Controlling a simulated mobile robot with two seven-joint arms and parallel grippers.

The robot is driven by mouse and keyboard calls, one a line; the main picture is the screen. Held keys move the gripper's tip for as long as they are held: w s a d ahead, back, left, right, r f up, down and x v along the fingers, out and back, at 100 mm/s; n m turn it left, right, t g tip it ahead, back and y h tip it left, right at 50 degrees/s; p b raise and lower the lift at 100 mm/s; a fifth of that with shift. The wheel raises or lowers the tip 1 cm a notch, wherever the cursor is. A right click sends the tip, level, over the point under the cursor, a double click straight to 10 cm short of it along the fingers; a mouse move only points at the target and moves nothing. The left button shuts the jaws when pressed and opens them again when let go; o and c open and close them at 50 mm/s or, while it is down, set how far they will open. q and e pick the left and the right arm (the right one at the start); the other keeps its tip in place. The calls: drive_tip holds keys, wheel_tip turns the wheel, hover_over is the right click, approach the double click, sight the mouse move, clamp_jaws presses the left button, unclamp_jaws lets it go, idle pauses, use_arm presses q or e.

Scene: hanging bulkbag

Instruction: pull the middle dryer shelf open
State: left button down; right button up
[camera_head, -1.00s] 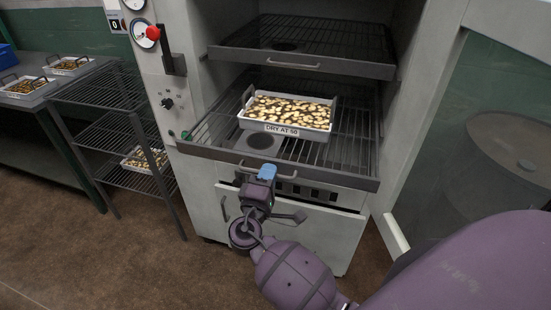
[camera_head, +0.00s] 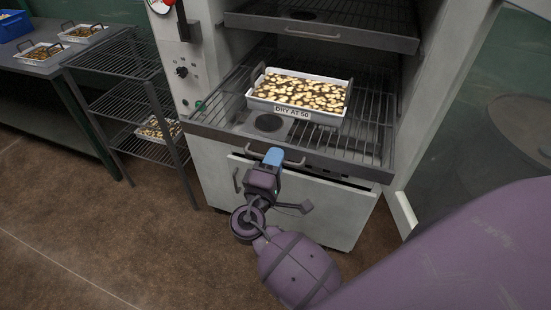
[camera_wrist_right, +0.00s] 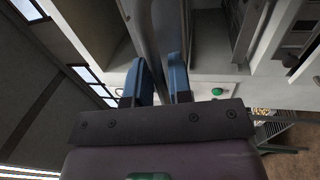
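The middle dryer shelf (camera_head: 346,164), a dark wire rack with a grey front rail, sticks out of the dryer. Its thin bar handle (camera_head: 296,163) is on the front rail. On the shelf sits a white tray (camera_head: 300,92) of sliced pieces, labelled "DRY AT 50". My right gripper (camera_head: 273,157) has its blue fingertips at the handle. In the right wrist view the two fingers (camera_wrist_right: 163,80) are a small gap apart, with the grey rail running between and beyond them. They look shut on the handle, though the contact itself is hidden. My left gripper is not in view.
An upper shelf (camera_head: 330,36) is above the tray. A pale lower door (camera_head: 330,210) lies below the shelf. The open dryer door (camera_head: 450,100) stands at right. A wire rack (camera_head: 125,90) and a table (camera_head: 50,66) with trays are at left. Floor in front is clear.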

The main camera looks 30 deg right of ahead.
drive_tip(key=b+v, duration=0.1)
drive_tip(key=v, duration=0.9)
drive_tip(key=shift+s+a+b, duration=0.25)
drive_tip(key=shift+a+b, duration=0.1)
drive_tip(key=shift+f, duration=0.15)
drive_tip(key=w+a+f+y, duration=0.2)
drive_tip(key=w+f+y, duration=0.1)
drive_tip(key=f+y, duration=0.95)
drive_tip(key=s+d+f+m+g+y, duration=0.1)
drive_tip(key=s+d+f+m, duration=0.2)
drive_tip(key=s+d, duration=0.3)
drive_tip(key=s+d+f+m+g+y, duration=0.1)
drive_tip(key=s+d+f+m, duration=0.3)
drive_tip(key=s+d, duration=0.3)
drive_tip(key=shift+s+d, duration=0.25)
drive_tip(key=shift+s, duration=0.35)
